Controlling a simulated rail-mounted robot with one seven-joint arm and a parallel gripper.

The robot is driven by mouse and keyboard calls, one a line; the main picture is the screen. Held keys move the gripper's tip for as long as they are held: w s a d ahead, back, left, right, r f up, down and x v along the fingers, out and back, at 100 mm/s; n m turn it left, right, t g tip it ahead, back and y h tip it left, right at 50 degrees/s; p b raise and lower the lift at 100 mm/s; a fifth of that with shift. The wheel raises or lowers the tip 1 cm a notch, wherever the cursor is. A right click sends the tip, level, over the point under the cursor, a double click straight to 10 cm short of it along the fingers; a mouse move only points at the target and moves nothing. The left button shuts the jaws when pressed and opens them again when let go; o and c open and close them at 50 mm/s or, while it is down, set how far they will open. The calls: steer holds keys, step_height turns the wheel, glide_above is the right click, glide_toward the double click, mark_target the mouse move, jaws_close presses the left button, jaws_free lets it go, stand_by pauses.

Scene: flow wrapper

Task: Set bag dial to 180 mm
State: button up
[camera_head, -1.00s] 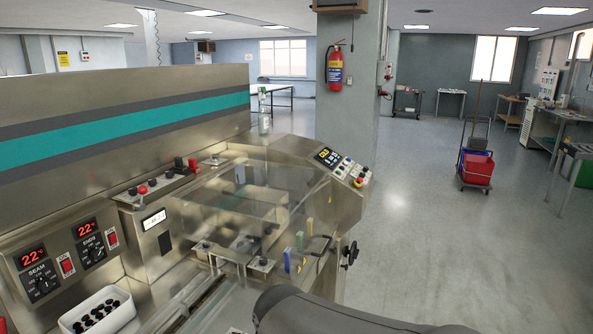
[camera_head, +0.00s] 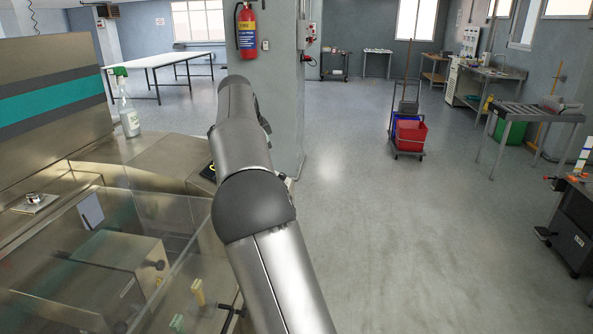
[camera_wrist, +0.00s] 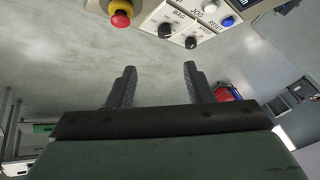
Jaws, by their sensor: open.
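In the wrist view, a control panel shows at the top edge. Two black knobs sit on it. The left one, by the label "BAG", looks like the bag dial (camera_wrist: 165,30); the other knob (camera_wrist: 191,43) is to its right. Their pointer settings are too small to read. My gripper (camera_wrist: 159,72) is open and empty, its two fingers apart and pointing toward the panel, with the knobs beyond the fingertips. In the head view, my arm covers most of the panel, and my gripper is hidden.
A red emergency stop (camera_wrist: 121,19) on a yellow base lies left of the knobs. A blue button (camera_wrist: 228,22) is to their right. A clear guard (camera_head: 105,240) covers the machine bed. A spray bottle (camera_head: 127,105) stands on the machine. Open floor (camera_head: 370,230) lies right.

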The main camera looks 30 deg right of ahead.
steer(key=x, duration=0.5)
steer(key=p+x, duration=0.1)
steer(key=x, duration=0.5)
steer(key=p+x, duration=0.1)
steer(key=x, duration=0.5)
steer(key=shift+w+d+r, duration=0.2)
steer(key=shift+w+d, duration=0.05)
steer(key=shift+w, duration=0.15)
steer(key=c, duration=1)
